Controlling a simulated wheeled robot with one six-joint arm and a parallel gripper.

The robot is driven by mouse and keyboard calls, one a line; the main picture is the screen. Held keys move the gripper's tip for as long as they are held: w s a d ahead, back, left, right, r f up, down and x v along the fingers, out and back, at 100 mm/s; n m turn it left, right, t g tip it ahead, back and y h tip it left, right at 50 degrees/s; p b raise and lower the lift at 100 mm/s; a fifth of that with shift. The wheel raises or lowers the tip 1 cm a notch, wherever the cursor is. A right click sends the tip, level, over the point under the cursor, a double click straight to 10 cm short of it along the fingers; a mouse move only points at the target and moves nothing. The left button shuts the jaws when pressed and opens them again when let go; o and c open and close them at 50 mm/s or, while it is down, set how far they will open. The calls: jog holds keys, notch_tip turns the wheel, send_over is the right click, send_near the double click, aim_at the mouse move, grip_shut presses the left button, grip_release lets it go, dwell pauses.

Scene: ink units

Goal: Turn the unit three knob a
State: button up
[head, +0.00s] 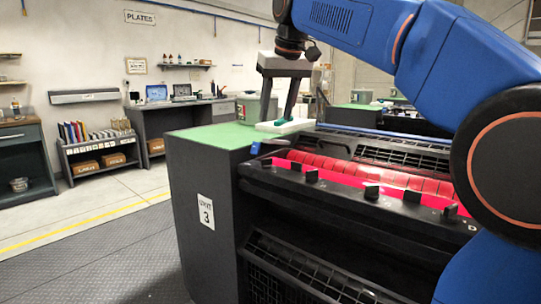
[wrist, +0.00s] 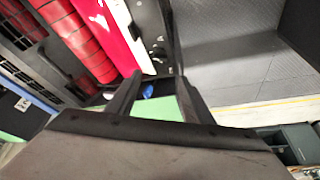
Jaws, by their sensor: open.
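My gripper (head: 287,117) is open and points down above the green top, behind the knob row. In the wrist view, its fingers (wrist: 158,82) are apart, with green surface and a blue part between them.
A white block with a teal piece (head: 284,126) lies on the green top (head: 215,135) by my gripper. A grey-green bin (head: 247,108) stands behind. The floor left of the unit is clear.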

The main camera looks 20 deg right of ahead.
aim_at(267, 159)
jog(key=x, duration=1.5)
jog(key=shift+r, duration=0.1)
jog(key=c, duration=1)
